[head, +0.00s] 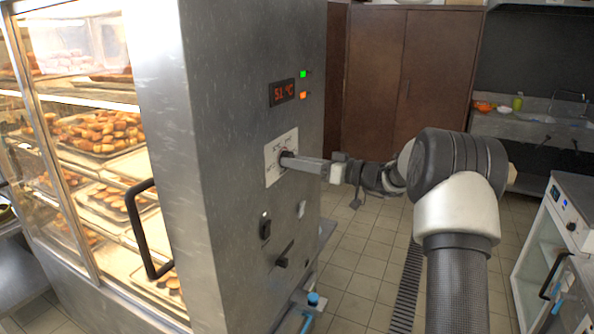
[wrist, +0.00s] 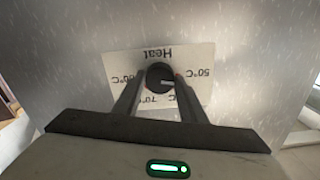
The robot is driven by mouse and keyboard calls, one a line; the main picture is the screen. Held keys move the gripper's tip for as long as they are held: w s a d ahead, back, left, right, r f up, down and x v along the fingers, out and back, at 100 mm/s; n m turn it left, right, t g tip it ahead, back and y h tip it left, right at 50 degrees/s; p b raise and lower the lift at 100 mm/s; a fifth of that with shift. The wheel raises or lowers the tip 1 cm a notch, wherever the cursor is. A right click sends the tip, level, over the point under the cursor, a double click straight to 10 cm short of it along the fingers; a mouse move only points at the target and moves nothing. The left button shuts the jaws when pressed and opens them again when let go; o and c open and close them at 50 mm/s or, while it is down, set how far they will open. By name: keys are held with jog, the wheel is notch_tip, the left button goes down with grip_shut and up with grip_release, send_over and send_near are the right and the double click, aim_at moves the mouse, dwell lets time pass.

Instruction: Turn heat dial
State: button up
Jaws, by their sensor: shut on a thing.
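The heat dial (wrist: 160,76) is a round black knob on a white label plate (wrist: 118,66) marked "Heat", with 50°C, 70°C and another partly hidden temperature mark. In the head view the dial (head: 286,155) sits on its plate (head: 271,172) on the metal side panel of a heated display cabinet (head: 222,110). My gripper (wrist: 158,84) has one finger on each side of the dial and is shut on it. In the head view my gripper (head: 292,160) reaches the dial from the right. A red display (head: 282,93) above reads about 51 °C.
Green (head: 303,74) and orange (head: 303,95) lights sit beside the display. Switches (head: 265,226) are below the dial. The cabinet's black door handle (head: 140,228) is at left, with trays of pastries behind glass. Tiled floor (head: 345,265) is open to the right.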

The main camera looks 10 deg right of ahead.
jog(key=shift+m+p, duration=0.7)
jog(key=shift+m, duration=9.8)
jog(key=o, duration=1.1)
jog(key=shift+d, duration=0.1)
